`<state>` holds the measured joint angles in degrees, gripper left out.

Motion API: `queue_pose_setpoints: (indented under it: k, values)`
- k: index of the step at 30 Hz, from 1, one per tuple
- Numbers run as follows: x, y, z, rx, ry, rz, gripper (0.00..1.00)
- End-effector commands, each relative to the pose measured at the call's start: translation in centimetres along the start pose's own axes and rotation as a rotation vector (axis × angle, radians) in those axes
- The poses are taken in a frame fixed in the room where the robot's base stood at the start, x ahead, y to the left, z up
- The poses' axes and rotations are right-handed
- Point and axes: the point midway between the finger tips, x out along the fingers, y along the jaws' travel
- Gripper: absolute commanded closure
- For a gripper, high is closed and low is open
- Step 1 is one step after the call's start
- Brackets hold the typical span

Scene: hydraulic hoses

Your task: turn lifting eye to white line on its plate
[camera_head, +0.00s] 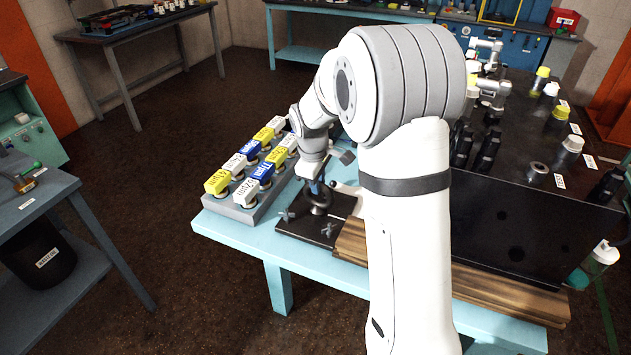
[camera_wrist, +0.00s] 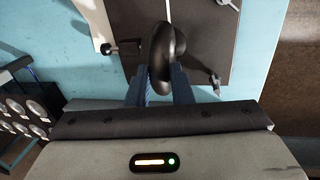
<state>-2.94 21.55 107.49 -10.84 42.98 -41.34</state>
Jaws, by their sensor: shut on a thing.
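The lifting eye (camera_head: 319,208) is a dark ring standing on a dark plate (camera_head: 297,233) at the front left of the turquoise bench. In the wrist view the eye (camera_wrist: 164,52) appears narrow, almost edge-on, over the plate (camera_wrist: 208,40). A thin pale line (camera_wrist: 168,9) shows on the plate just beyond the ring and looks roughly in line with it; the exact angle is hard to tell. My gripper (camera_wrist: 160,82) is shut on the eye, one blue-grey finger on each side. In the head view my gripper (camera_head: 318,190) reaches down onto the eye.
A tray of white, yellow and blue labelled caps (camera_head: 245,212) stands left of the plate. Small star-shaped knobs (camera_head: 328,229) sit at the plate. Wooden boards (camera_head: 352,240) and a black box (camera_head: 520,225) lie to the right.

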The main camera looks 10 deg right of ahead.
Motion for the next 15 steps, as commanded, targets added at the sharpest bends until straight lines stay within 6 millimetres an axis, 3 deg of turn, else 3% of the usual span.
queue_pose_setpoints:
  k: [15]
  values:
    - [-0.13, 0.23, 0.09, -0.04, 0.009, 0.004, 1.0]
